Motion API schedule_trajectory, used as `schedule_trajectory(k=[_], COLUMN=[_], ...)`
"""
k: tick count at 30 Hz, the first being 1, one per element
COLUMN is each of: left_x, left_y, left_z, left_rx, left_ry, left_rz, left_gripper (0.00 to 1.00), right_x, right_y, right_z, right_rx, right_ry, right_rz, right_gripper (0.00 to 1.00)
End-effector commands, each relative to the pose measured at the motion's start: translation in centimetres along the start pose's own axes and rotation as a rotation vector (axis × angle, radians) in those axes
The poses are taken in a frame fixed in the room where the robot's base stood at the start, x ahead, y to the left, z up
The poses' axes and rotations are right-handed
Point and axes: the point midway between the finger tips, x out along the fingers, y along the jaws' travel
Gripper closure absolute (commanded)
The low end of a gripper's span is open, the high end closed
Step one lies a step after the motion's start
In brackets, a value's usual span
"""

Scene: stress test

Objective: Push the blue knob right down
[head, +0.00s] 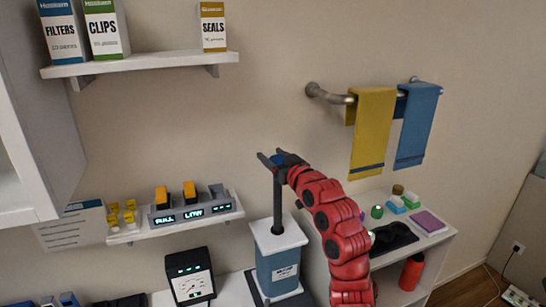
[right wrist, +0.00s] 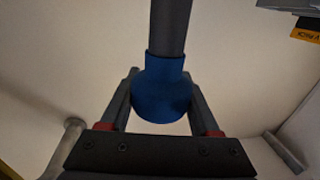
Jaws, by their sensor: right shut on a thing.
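The blue knob (right wrist: 162,92) sits between the two fingers of my right gripper (right wrist: 160,100) in the right wrist view, at the end of a dark rod (right wrist: 168,25). In the head view the knob (head: 289,158) is mostly hidden by my right gripper (head: 271,160), which is shut on it. The rod stands upright out of a blue-grey box (head: 278,272) with a pale top. A long stretch of rod shows between the box top and the knob. My left gripper is not in view.
A black gauge (head: 190,278) stands left of the box. A small shelf (head: 170,229) with orange switches is behind on the left. Towels (head: 372,130) hang above.

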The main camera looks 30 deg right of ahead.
Motion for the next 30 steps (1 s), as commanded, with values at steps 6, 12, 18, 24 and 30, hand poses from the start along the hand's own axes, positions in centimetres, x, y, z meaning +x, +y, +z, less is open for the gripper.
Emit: schedule_trajectory(k=[6, 12, 18, 24, 30], left_x=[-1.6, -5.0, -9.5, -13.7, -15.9], left_y=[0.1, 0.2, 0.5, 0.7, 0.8], left_z=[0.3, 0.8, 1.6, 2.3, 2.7], left_rx=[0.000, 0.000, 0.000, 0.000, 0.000], left_ry=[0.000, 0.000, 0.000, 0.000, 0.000], left_rz=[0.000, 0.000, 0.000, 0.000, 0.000], left_gripper=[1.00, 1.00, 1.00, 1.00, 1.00], right_x=[0.0, 0.0, 0.0, 0.0, 0.0], right_y=[0.0, 0.0, 0.0, 0.0, 0.0], right_z=[1.8, 5.7, 11.2, 16.7, 19.7], right_rx=[0.000, -0.001, 0.000, 0.001, 0.000], right_ry=[0.000, 0.000, 0.000, -0.004, -0.005], right_rz=[0.000, 0.001, 0.000, 0.000, 0.000], right_gripper=[1.00, 1.00, 1.00, 1.00, 1.00])
